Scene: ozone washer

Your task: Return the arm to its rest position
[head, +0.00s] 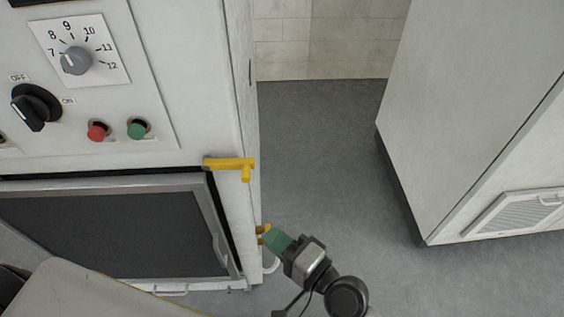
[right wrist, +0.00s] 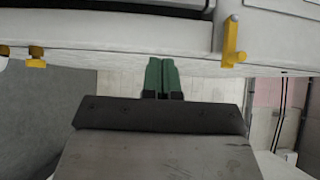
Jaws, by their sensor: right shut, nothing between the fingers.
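My right gripper (head: 274,241) is beside the lower right edge of the white washer cabinet (head: 150,110) in the head view, with green fingertips. In the right wrist view the green fingers (right wrist: 161,76) are together with nothing between them. The cabinet's side runs across the top of that view, and I cannot tell whether the fingers touch it. A yellow handle (head: 230,164) sticks out at the cabinet's corner above the gripper. A second yellow part (head: 262,231) sits at the cabinet's side right by the fingertips. My left gripper is out of view.
The cabinet front has a dial (head: 76,60), a black switch (head: 36,106), a red button (head: 98,131) and a green button (head: 138,128) above a dark panel (head: 110,235). A second white cabinet (head: 460,120) stands at right. Grey floor (head: 325,150) lies clear between them.

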